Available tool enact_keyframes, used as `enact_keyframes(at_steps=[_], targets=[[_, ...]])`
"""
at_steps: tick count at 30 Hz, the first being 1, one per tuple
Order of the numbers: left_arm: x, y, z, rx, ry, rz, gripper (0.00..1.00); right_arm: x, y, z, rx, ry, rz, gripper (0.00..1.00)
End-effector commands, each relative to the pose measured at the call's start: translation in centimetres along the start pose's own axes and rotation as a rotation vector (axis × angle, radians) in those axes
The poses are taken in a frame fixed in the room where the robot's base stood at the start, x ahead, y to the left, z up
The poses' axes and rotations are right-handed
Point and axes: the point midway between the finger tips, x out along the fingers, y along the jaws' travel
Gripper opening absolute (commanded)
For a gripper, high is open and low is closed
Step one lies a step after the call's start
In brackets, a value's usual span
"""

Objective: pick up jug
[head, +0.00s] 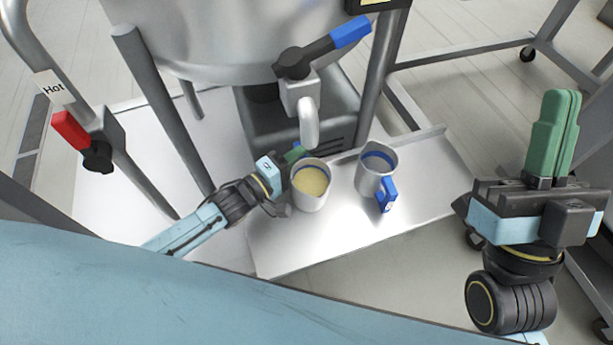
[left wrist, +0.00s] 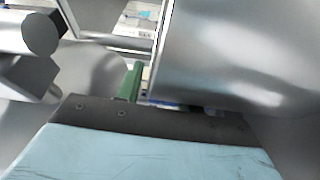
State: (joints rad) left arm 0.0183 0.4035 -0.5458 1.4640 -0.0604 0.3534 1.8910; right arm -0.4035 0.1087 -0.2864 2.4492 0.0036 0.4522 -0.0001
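A metal jug (head: 312,202) filled with a pale yellow liquid stands upright below the spout, on or just above the metal shelf. My left gripper (head: 295,154) is at this jug's far left side, its green fingertips close against the wall. A bit of blue shows by the fingertips, but the handle is mostly hidden, so I cannot tell whether the fingers grasp it. In the left wrist view a green finger (left wrist: 131,82) shows beside a large metal wall. A second metal jug (head: 368,181) with a blue handle stands to the right. My right gripper (head: 555,125) is raised at the right, fingers together and empty.
A large steel kettle (head: 210,45) stands behind, with a blue-handled tap and spout (head: 308,120) above the filled jug. A red-handled pipe (head: 70,130) labelled Hot is at left. Kettle legs flank the metal shelf (head: 290,250), whose front is bare.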

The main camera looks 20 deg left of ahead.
Motion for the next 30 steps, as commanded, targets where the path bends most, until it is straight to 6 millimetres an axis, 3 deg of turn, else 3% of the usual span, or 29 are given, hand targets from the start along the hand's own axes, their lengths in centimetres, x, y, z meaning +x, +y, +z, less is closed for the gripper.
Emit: enact_keyframes(at_steps=[1,8,23,30], targets=[[0.0,0.0,0.0,0.0,0.0,0.0,0.3,0.0,0.0,0.0,0.0,0.0,0.0,0.0],[0.0,0.0,0.0,0.0,0.0,0.0,0.0,0.0,0.0,0.0,0.0,-0.001,0.0,0.0],[0.0,0.3,-0.1,0.0,0.0,0.005,0.0,0.1,0.0,0.0,0.0,-0.005,0.001,0.0],[0.1,1.3,-0.2,0.0,0.0,0.005,0.0,0.4,0.0,1.0,0.001,-0.102,0.002,0.0]])
